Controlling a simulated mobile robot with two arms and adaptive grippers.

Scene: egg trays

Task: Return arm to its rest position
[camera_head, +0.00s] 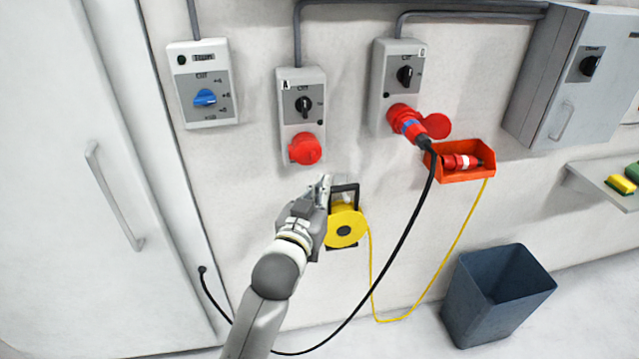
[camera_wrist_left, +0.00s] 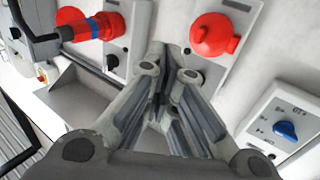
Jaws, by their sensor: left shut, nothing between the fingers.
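My left gripper (camera_head: 325,186) is in front of the wall, below the left socket box A (camera_head: 302,90) with its closed red cap (camera_head: 305,149) and just above the yellow cable reel (camera_head: 345,226). In the left wrist view its fingers (camera_wrist_left: 160,62) are together with nothing between them. The red cap (camera_wrist_left: 213,35) shows there beyond the fingertips, apart from them. My left arm (camera_head: 270,280) reaches up from the bottom of the head view. My right gripper is in neither view.
A red plug with a blue band (camera_head: 412,126) sits in socket box B (camera_head: 398,70); its black cable (camera_head: 408,232) loops down to the floor. An orange tray (camera_head: 463,174) holds another red connector (camera_head: 460,161) with a yellow cable. A dark blue bin (camera_head: 496,292) stands lower right.

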